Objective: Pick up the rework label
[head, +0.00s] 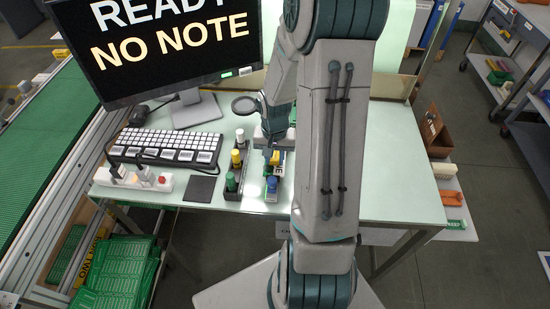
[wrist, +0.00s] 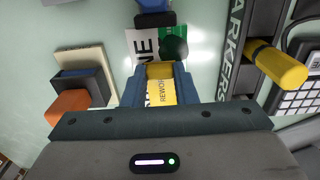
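The rework label (wrist: 162,92) is a yellow piece with "REWORK" lettering, seen between my gripper's fingers in the wrist view. My gripper (wrist: 161,82) has its two blue fingers on either side of it, with no clear gap showing, and appears shut on it. In the head view my gripper (head: 274,143) is low over the table, with yellow (head: 275,158) showing just below it. My arm hides part of that area. I cannot tell whether the label still touches what is below.
A white-and-green card with partly hidden lettering (wrist: 142,46) lies beyond the fingers. A black marker rack (head: 237,173) stands to the left, with a yellow marker (wrist: 276,64). A keyboard (head: 166,147), monitor (head: 165,45) and power strip (head: 133,180) are further left. An orange-ended block (wrist: 70,106) is nearby.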

